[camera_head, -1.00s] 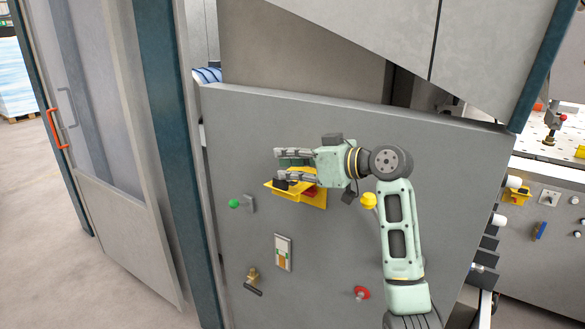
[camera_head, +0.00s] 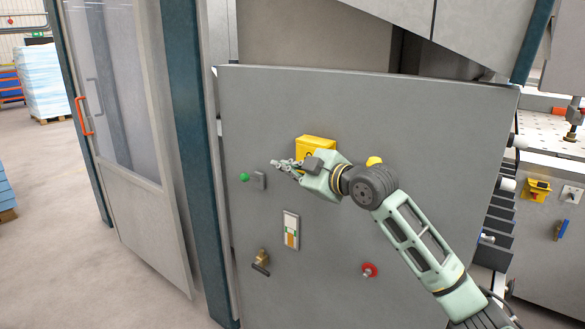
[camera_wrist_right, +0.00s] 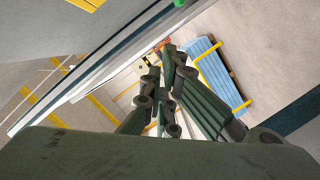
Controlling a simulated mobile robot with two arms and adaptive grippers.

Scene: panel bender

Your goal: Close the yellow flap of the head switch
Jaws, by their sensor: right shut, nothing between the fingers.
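The head switch with its yellow flap (camera_head: 315,146) is on the grey panel (camera_head: 400,125) in the head view. The flap stands up against the switch, and no red inside shows. Its lower part is hidden behind my right gripper (camera_head: 277,165). That gripper is shut and empty, just below and in front of the flap, with its fingertips pointing left past it. I cannot tell whether it touches the flap. In the right wrist view the gripper's fingers (camera_wrist_right: 168,90) are close together. My left gripper is not in view.
A green button (camera_head: 244,177) is just left of my fingertips. A yellow knob (camera_head: 374,161) is close behind my right wrist. Lower on the panel are a key switch (camera_head: 261,259), a label plate (camera_head: 291,229) and a red button (camera_head: 369,270).

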